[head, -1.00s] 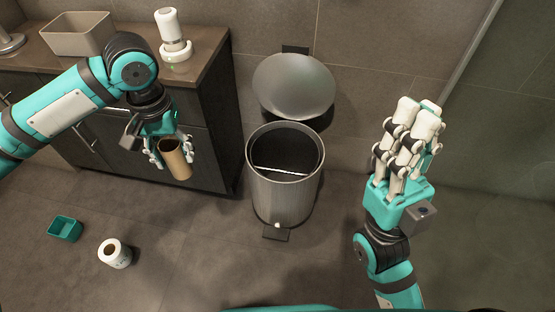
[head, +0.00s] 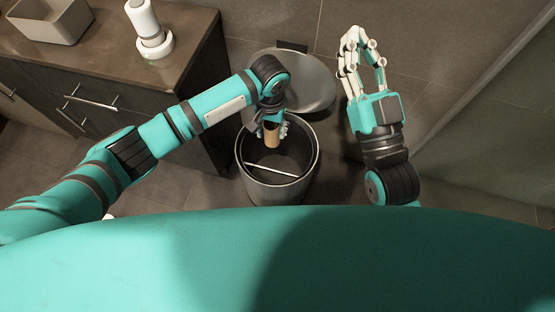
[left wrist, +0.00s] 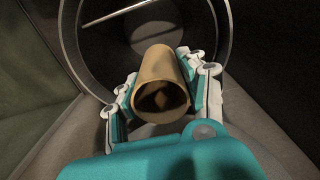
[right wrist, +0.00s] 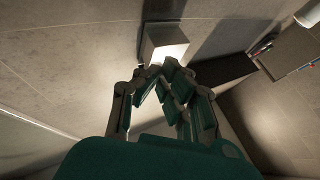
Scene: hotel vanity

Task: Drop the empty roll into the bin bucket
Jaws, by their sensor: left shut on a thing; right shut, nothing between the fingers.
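The empty roll (head: 271,134) is a brown cardboard tube. My left gripper (head: 278,127) is shut on it and holds it over the back part of the bin's opening. In the left wrist view the roll (left wrist: 160,68) sits between the fingers of my left gripper (left wrist: 163,85), with the bin's round rim behind it. The bin bucket (head: 240,160) is a round metal bin with its lid (head: 318,85) raised at the back and a thin bar across its inside. My right gripper (head: 362,60) is shut and empty, raised to the right of the bin; it also shows in the right wrist view (right wrist: 165,80).
A dark vanity (head: 190,100) stands left of the bin, with a beige box (head: 48,22) and a white dispenser (head: 150,35) on top. The tiled wall is close behind the bin. Floor right of the bin is clear.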

